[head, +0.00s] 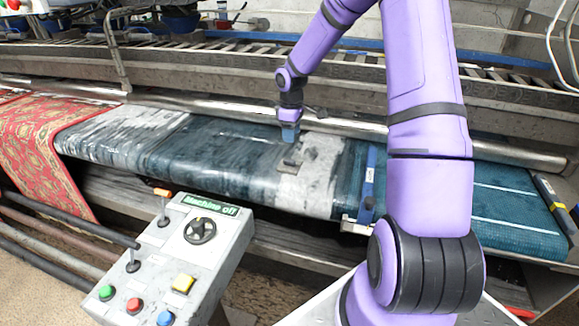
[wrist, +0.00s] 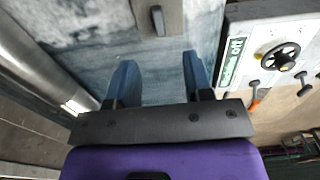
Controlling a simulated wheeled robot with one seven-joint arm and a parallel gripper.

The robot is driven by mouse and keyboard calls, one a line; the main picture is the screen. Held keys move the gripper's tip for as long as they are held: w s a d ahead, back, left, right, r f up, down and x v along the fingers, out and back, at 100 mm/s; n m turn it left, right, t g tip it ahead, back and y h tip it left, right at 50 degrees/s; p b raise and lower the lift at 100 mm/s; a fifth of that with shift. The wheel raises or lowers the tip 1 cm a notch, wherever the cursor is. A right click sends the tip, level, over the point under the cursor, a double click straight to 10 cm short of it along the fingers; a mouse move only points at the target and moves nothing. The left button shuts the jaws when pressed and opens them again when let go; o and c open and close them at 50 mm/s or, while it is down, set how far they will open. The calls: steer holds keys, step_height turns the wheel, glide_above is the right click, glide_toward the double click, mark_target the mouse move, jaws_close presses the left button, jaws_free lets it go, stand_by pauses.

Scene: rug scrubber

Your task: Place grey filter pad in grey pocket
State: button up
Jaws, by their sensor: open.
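My gripper (head: 289,137) is above the wet dark belt, pointing down. In the wrist view its two blue fingers (wrist: 158,68) are spread apart with nothing between them. Ahead of the fingertips, a flat grey piece (wrist: 142,20) with a small dark raised bar (wrist: 157,19) lies at the top edge, partly cut off. It may be the grey filter pad, but I cannot be sure. In the head view a small dark piece (head: 291,163) lies on a pale grey patch of the belt, just below my gripper. I cannot make out the grey pocket.
A control box (head: 170,262) with a dial, levers and coloured buttons stands in front; its display reads "Machine Off". A red patterned rug (head: 45,140) lies at the left. A metal roller (head: 340,126) runs behind the belt. A blue tool (head: 369,180) lies right of the pale patch.

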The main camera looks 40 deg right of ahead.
glide_above(289, 160)
steer(key=f, duration=0.6)
steer(key=shift+s+d+f, duration=0.1)
steer(key=shift+s+d, duration=0.15)
steer(key=shift+d, duration=0.05)
steer(key=shift+w+a+f, duration=0.1)
steer(key=shift+w+f, duration=0.05)
steer(key=shift+f, duration=1.15)
steer(key=shift+w+a+f, duration=0.1)
steer(key=shift+w+f, duration=0.05)
steer(key=shift+f, duration=1.15)
steer(key=shift+c, duration=0.5)
jaws_close()
